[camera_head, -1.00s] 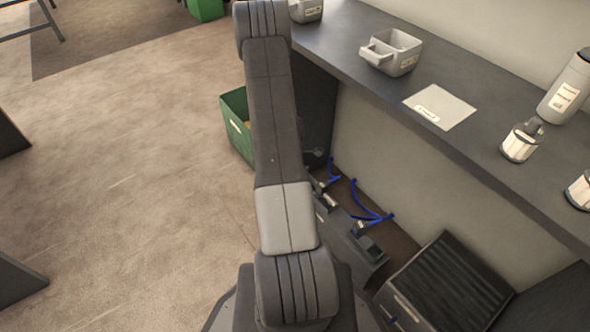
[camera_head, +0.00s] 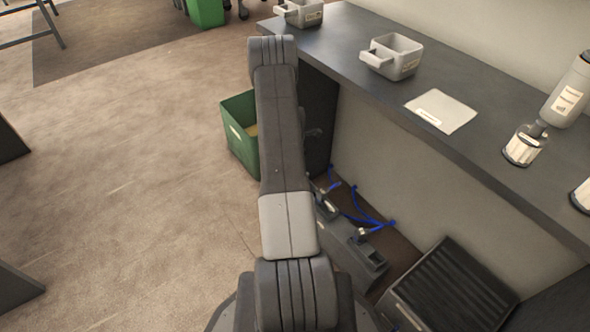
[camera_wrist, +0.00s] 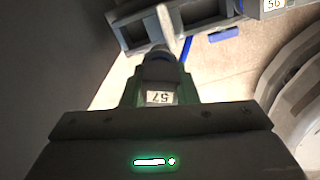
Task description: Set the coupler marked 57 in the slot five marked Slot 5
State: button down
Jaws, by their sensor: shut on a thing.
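In the wrist view, my gripper (camera_wrist: 160,84) is shut on the coupler marked 57 (camera_wrist: 160,69), a grey piece with a white number label facing the camera. Green finger parts show on both sides of it. Beyond the coupler's far end is a dark frame (camera_wrist: 113,16) with open compartments. I cannot tell whether the coupler touches it. No Slot 5 marking is readable. In the head view, my arm hides the gripper and coupler; a low dark unit with recesses (camera_head: 345,252) and blue hoses (camera_head: 372,222) sits on the floor beside my arm.
A label reading 56 (camera_wrist: 273,5) shows at the wrist view's top right. A dark bench (camera_head: 470,110) runs along the right with a grey bin (camera_head: 393,58), a card (camera_head: 441,110) and bottles. A green crate (camera_head: 238,140) stands left of my arm.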

jog(key=shift+w+d+f+b, duration=0.1)
jog(key=shift+w+f+b, duration=0.5)
jog(key=shift+f, duration=0.55)
jog(key=shift+w+f+b, duration=0.4)
jog(key=shift+w+f, duration=0.35)
jog(key=shift+f, duration=0.45)
jog(key=shift+w+d+f+b, duration=0.1)
jog(key=shift+w+f+b, duration=0.5)
jog(key=shift+f, duration=0.55)
jog(key=shift+w+f, duration=0.1)
jog(key=c, duration=1.1)
grip_release()
jog(key=shift+c, duration=0.2)
notch_tip(320, 180, up, 12)
jog(key=p, duration=0.4)
notch_tip(320, 180, down, 8)
jog(key=b, duration=0.2)
jog(key=shift+f+b, duration=0.15)
jog(key=shift+b, duration=0.15)
